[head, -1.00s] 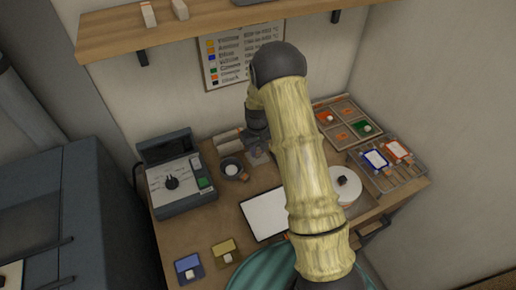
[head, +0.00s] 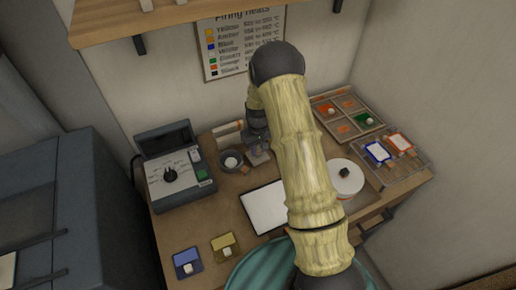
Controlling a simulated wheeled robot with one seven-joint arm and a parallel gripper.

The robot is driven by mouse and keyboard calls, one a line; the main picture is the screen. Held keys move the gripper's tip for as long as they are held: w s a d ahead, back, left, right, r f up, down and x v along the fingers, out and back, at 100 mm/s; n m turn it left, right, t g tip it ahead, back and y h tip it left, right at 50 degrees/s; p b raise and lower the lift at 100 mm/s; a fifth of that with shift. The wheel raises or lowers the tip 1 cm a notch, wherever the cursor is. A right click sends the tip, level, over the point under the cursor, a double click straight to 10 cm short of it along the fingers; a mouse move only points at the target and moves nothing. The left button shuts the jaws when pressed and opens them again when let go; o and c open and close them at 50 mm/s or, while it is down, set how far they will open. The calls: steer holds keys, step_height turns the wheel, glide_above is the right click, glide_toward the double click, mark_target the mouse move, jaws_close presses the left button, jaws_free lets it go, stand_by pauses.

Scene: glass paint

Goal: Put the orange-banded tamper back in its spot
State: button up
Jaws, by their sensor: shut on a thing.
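My gripper (head: 257,138) is at the back middle of the bench, partly behind my own arm. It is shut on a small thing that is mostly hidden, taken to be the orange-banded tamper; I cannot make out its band. A pale square piece (head: 260,157) shows just under the jaws; I cannot tell whether they touch. A dark round dish (head: 231,160) with white contents stands just left of the gripper. No other orange-banded tamper can be made out, and its spot cannot be identified.
A grey control box (head: 172,172) stands on the left. A white sheet (head: 264,208) lies mid-bench. A round white turntable (head: 344,179) with a dark knob, a divided tray (head: 387,125) and a rack (head: 407,175) of framed cards are on the right. A shelf (head: 180,14) overhangs the back.

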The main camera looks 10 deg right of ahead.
steer(key=shift+f+b, duration=0.45)
steer(key=shift+f, duration=0.15)
stand_by(1.1)
steer(key=o, duration=1)
steer(key=shift+c, duration=0.2)
steer(key=shift+r, duration=0.15)
step_height(320, 180, up, 17)
steer(key=b, duration=0.3)
steer(key=shift+b, duration=0.3)
steer(key=shift+s+r, duration=0.1)
steer(key=s+m+t, duration=0.2)
steer(key=s+m, duration=0.1)
steer(key=s, duration=2)
steer(key=shift+t, duration=0.3)
